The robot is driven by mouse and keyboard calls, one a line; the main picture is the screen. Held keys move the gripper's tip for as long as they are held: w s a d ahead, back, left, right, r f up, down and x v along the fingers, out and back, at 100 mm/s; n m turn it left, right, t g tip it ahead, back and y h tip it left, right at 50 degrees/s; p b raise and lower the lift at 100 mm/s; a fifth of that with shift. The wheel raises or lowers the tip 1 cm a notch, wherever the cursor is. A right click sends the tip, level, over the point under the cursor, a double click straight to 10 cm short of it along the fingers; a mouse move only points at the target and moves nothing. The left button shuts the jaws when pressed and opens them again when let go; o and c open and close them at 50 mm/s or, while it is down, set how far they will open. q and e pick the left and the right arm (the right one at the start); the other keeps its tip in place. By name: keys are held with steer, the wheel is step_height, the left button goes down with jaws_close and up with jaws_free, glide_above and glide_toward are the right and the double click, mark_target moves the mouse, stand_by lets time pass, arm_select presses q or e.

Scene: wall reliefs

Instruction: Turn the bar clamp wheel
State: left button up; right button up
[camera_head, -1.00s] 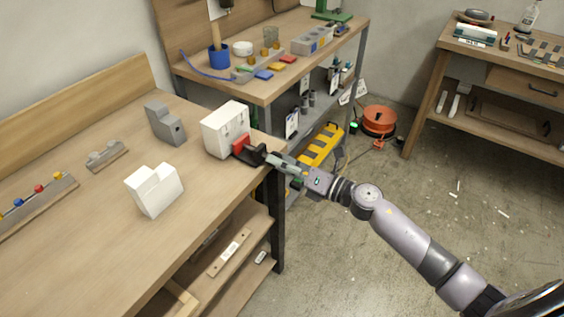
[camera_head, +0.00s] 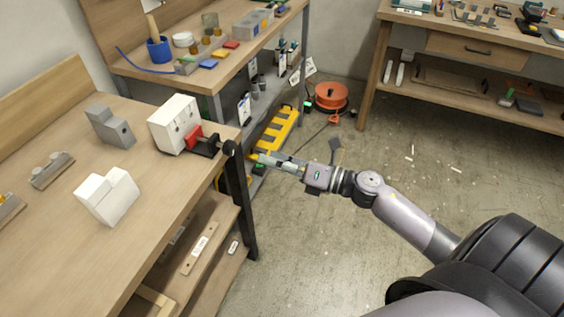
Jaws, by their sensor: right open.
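The bar clamp (camera_head: 205,142), with a red part and a black bar, sits against the front of a white block (camera_head: 174,124) near the right end of the wooden bench. Its small black wheel (camera_head: 229,148) sticks out at the bench's right edge. My right gripper (camera_head: 262,158) is open and empty, a little to the right of the wheel and apart from it, with its fingers pointing left toward it. My left gripper is not in view.
The wooden bench (camera_head: 150,205) also bears a grey block (camera_head: 110,127) and a white stepped block (camera_head: 107,196). A second bench with tools stands behind. A yellow-and-black case (camera_head: 277,130) and an orange reel (camera_head: 331,97) are low behind my arm. Open floor lies at right.

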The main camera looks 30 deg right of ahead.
steer(key=shift+v, duration=1.1)
